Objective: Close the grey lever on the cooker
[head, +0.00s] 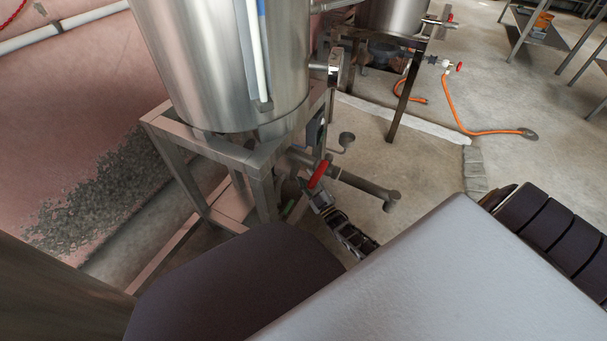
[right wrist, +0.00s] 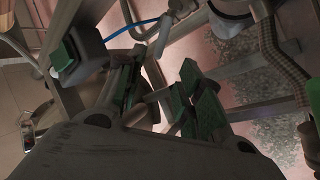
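The cooker (head: 205,65) is a tall steel cylinder on a square metal stand in the head view. A pipe with a red handle (head: 318,174) comes out low on its right side. My right gripper (head: 294,208) is low beside the stand, below the red handle, and partly hidden. In the right wrist view its two green-padded fingers (right wrist: 160,95) are apart, with a greyish rod (right wrist: 140,113) showing between them. I cannot tell whether this rod is the grey lever or whether the fingers touch it. My left gripper is out of view.
The stand's legs and rails (head: 262,196) are close to my right gripper. A second steel vessel (head: 392,15) stands behind, with an orange hose (head: 462,121) on the floor. Shelving (head: 540,32) is at the upper right.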

